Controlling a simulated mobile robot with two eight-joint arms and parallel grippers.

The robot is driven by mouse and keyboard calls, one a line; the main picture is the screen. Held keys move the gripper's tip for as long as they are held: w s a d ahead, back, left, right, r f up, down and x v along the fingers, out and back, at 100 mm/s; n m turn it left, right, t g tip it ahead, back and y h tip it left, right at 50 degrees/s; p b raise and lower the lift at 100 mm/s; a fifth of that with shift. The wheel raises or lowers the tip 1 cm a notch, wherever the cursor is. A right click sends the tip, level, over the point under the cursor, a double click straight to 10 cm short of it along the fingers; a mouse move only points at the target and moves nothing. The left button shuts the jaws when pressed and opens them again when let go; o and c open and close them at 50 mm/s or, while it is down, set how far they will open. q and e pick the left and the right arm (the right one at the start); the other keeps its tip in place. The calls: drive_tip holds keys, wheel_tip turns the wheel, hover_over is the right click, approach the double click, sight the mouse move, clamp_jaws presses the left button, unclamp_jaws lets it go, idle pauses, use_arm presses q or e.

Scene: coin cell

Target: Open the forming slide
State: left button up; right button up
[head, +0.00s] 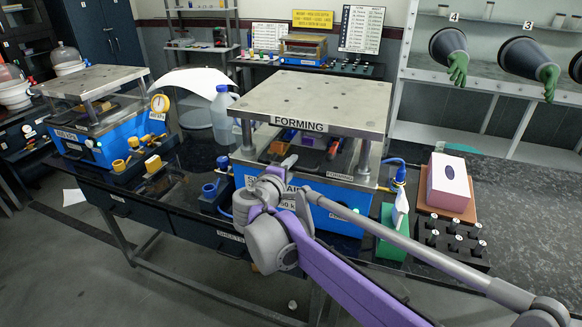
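The forming press (310,103) stands on the dark bench, with a thick metal top plate on posts and a blue base (335,214). A second, smaller "FORMING" label (340,177) is on the front edge of its lower level, probably at the slide. Dark and purple items lie between the plates. My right arm comes in from the right, and its wrist covers the left front of the base. My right gripper (288,163) reaches to the press's front edge. Its fingers are small and partly hidden, so I cannot tell whether they touch anything. My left gripper is not in view.
A similar blue press (85,135) with a gauge (160,103) stands at left. A plastic bottle (222,115) is beside the forming press. A tissue box (449,181) and a black rack of several small cylinders (455,240) are at right. Glovebox gloves (457,68) hang behind.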

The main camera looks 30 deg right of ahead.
clamp_jaws()
idle(1.1)
